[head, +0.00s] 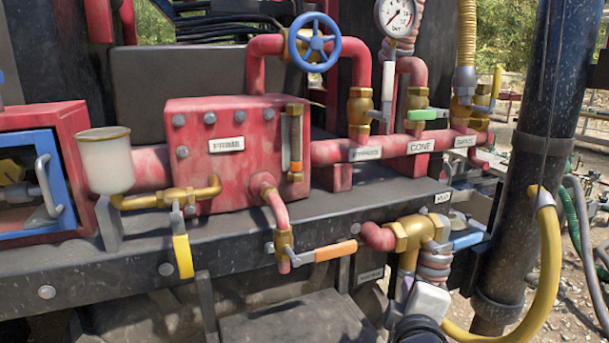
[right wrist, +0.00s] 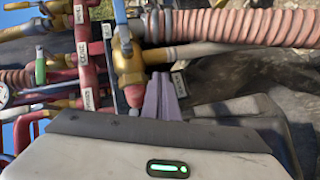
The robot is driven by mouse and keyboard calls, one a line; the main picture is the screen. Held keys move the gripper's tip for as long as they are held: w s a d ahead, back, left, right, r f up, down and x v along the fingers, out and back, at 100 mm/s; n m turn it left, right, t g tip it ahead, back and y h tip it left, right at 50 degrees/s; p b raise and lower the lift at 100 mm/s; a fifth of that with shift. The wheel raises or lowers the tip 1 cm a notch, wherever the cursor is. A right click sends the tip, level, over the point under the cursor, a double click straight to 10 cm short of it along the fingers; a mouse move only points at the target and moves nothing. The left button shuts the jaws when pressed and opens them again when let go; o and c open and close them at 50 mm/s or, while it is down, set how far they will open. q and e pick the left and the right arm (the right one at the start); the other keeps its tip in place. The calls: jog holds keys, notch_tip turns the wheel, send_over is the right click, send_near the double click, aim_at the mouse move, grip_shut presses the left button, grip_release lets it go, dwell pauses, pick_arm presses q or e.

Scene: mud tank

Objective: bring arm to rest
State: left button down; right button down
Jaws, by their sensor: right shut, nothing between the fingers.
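My right gripper (head: 404,289) shows at the bottom of the head view, just below a brass valve (head: 410,235) with a red pipe end and a ribbed hose. In the right wrist view its two grey-purple fingers (right wrist: 162,80) are together with nothing between them. They point towards the brass valve (right wrist: 128,65), which sits just left of the fingertips there. I cannot tell whether they touch it. My left gripper is not in view.
An orange-handled valve (head: 335,251) sticks out left of my gripper. A yellow hose (head: 545,285) and thick black post (head: 535,130) stand right.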

jog(key=s+d+f+m+g+y, duration=0.25)
jog(key=s+f+m+g, duration=0.25)
jog(key=s+f, duration=0.95)
jog(key=s+f+m+g+y, duration=0.1)
jog(key=s+f+m+g, duration=0.25)
jog(key=s, duration=0.55)
jog(key=s+f+m+g+y, duration=0.15)
jog(key=s+f, duration=0.35)
jog(key=s, duration=0.5)
jog(key=w+a+f+t, duration=0.2)
jog(key=f, duration=0.4)
jog(key=w+a+f+t+y, duration=0.1)
jog(key=w+a+f+t, duration=0.1)
jog(key=f, duration=0.4)
jog(key=shift+w+a, duration=0.2)
jog(key=shift+a, duration=0.2)
